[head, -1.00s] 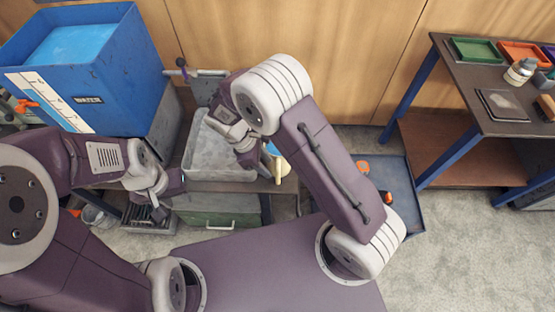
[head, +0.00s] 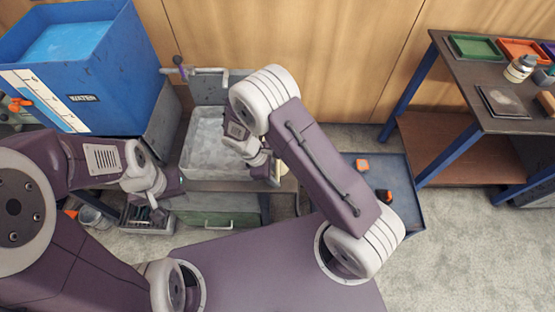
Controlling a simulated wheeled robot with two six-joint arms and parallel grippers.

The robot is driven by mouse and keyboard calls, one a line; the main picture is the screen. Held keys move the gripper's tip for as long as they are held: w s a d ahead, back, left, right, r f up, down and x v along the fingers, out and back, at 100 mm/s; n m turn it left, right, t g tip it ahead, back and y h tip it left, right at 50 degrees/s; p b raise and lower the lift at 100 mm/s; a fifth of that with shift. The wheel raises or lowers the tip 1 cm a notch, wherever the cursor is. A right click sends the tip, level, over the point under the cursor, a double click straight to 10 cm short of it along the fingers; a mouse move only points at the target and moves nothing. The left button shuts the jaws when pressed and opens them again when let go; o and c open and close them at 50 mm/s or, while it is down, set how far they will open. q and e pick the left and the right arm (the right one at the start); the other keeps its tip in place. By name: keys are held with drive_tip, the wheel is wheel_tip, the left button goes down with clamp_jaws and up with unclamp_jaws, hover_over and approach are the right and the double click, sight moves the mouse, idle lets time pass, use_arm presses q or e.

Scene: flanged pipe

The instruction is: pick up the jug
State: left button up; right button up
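A small part of a cream-coloured thing (head: 289,183), which may be the jug, shows at the front right edge of the basin bench. Most of it is hidden behind my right arm, so I cannot be sure what it is. My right gripper (head: 272,172) is over the right front edge of the basin, right beside this cream thing. Its fingers are mostly hidden, and whether they touch or hold it cannot be told. My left gripper (head: 160,214) is low at the left, in front of the bench near a grey slotted rack. Its fingertips are too small to read.
A grey basin (head: 187,150) stands right of a blue water tank (head: 150,80). A green drawer box (head: 215,212) and a grey rack (head: 150,226) sit below. A blue tray (head: 405,190) with orange and dark items lies on the floor right. A dark table (head: 460,75) stands far right.

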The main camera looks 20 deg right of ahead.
clamp_jaws()
drive_tip(key=shift+r, duration=0.1)
idle(1.2)
